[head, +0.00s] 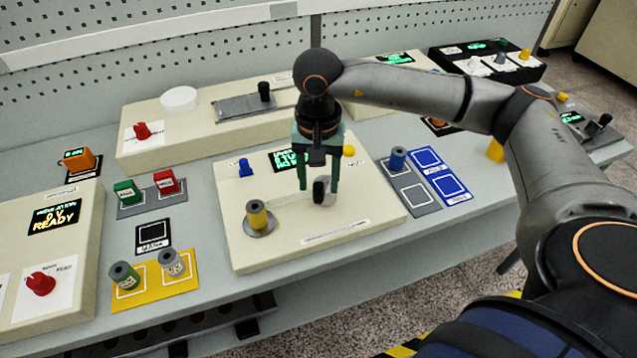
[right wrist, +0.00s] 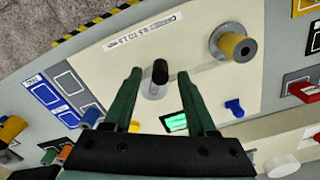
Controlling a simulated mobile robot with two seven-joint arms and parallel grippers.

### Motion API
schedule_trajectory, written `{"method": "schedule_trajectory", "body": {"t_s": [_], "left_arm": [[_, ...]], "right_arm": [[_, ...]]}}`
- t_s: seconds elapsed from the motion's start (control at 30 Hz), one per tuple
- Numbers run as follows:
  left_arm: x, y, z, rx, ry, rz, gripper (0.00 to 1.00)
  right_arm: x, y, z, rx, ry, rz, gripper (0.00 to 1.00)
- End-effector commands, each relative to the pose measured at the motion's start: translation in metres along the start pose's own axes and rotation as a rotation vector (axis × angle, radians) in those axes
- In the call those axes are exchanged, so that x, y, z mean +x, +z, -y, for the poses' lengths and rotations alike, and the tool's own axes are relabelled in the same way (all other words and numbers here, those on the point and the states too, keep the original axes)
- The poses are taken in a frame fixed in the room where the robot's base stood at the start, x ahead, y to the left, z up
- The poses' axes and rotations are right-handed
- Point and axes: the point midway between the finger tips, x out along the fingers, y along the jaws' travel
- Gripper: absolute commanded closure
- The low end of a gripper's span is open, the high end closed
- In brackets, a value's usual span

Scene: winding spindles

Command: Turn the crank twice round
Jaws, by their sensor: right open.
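The crank (head: 327,196) is a small silver arm with an upright black knob, on the cream winding panel in the middle of the bench. It also shows in the right wrist view (right wrist: 154,88), its black knob lined up in the gap between my fingers. My right gripper (head: 319,187) has green fingers, points down over the crank and is open. Its fingers (right wrist: 159,74) stand on either side of the knob with gaps, apart from it. I cannot tell how far down the knob they reach. My left gripper is not in view.
On the same panel (head: 260,263) are a yellow spool on a round spindle (head: 257,217), a blue switch (head: 246,168) and a lit green display (head: 290,158). A blue spool (head: 398,158) stands on a grey mat to the right. Two spools stand on a yellow mat (head: 155,296) at left.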

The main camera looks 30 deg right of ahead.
Motion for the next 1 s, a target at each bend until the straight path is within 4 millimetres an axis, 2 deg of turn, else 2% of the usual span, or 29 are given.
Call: {"method": "schedule_trajectory", "body": {"t_s": [0.2,0.53,1.0], "left_arm": [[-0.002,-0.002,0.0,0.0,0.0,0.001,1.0],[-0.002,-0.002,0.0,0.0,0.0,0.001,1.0],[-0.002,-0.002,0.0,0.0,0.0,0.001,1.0]], "right_arm": [[0.021,0.0,0.0,0.001,0.0,0.002,0.43],[0.025,0.0,0.0,0.001,-0.001,0.001,0.43],[0.024,0.0,0.0,0.001,-0.001,0.0,0.96]]}}
